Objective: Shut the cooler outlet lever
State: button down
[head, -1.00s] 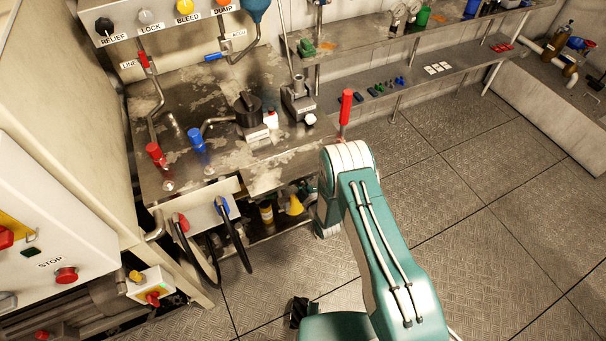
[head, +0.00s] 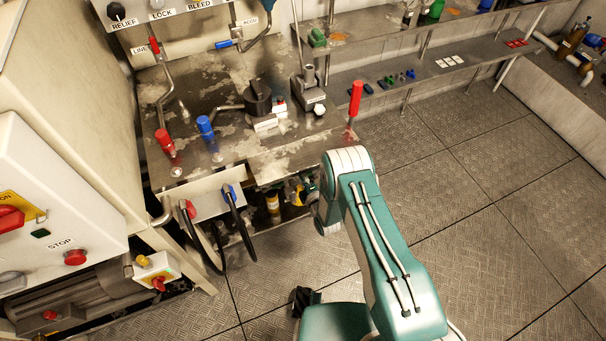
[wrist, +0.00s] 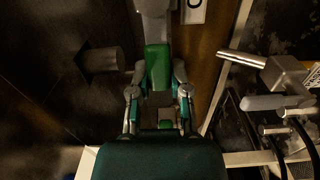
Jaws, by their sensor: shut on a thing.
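In the wrist view a green lever handle (wrist: 157,68) runs down from a grey fitting (wrist: 155,8) at the top. I take it to be the cooler outlet lever. My gripper (wrist: 158,95) has its two fingers on either side of the lower part of this handle, shut on it. A white label (wrist: 195,10) with a dark letter, only partly in view, is just right of the fitting. In the head view my arm reaches down at the bench's front right edge, and my gripper and the lever are hidden there or too unclear to make out.
In the wrist view a dark grey cylinder (wrist: 98,60) is at left, and a grey pipe fitting (wrist: 285,75) with hoses at right. Hoses (head: 240,225) hang below. Open floor (head: 480,230) lies right.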

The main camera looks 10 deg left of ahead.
jog(key=shift+s+a+f, duration=0.15)
jog(key=shift+s, duration=0.05)
jog(key=c, duration=0.6)
grip_release()
jog(key=shift+w, duration=0.1)
jog(key=shift+o, duration=0.2)
jog(key=shift+s+d, duration=0.2)
jog(key=shift+d, duration=0.05)
jog(key=v, duration=1.1)
jog(key=shift+s, duration=0.15)
